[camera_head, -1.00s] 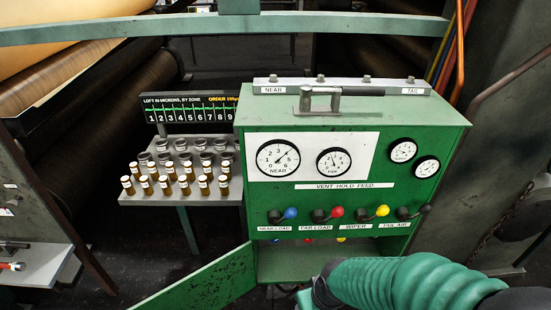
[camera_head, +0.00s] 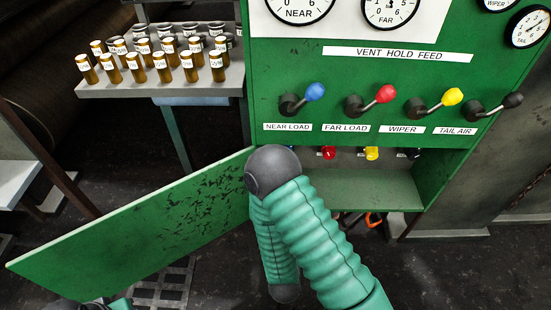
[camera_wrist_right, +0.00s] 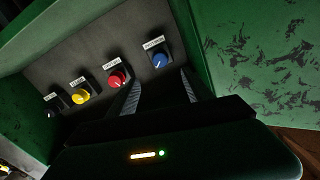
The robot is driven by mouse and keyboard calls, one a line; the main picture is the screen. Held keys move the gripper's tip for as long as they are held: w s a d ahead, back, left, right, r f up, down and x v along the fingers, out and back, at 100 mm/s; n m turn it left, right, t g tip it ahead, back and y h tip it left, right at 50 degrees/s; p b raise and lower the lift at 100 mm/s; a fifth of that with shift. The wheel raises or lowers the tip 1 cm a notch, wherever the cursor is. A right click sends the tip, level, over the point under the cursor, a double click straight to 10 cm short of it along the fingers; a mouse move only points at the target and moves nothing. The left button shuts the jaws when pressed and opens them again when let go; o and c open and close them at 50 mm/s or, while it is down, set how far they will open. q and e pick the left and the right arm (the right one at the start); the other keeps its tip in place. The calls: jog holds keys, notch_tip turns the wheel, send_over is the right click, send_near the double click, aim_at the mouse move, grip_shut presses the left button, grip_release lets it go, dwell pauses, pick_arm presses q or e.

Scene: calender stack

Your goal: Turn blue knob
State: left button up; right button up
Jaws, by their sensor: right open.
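The blue knob (camera_wrist_right: 161,60) is a small round dial on a dark square mount inside the cabinet's lower recess, in the right wrist view. My right gripper (camera_wrist_right: 160,92) is open. Its two fingers point toward the blue knob, one on each side of the line to it, and nothing is between them. I cannot tell how far they are from the knob. My left gripper is not in view.
Beside the blue knob are a red knob (camera_wrist_right: 118,78), a yellow knob (camera_wrist_right: 81,96) and a black knob (camera_wrist_right: 52,112). Above the recess is a lever row, including a blue-tipped lever (camera_head: 315,92). The green door (camera_head: 150,230) hangs open. A shelf (camera_head: 165,87) holds several brown vials.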

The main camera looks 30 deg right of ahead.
jog(key=b+x, duration=0.4)
jog(key=x, duration=1.2)
jog(key=shift+w+d+r+b, duration=0.15)
jog(key=shift+w+d+b, duration=0.1)
jog(key=shift+w+b, duration=0.15)
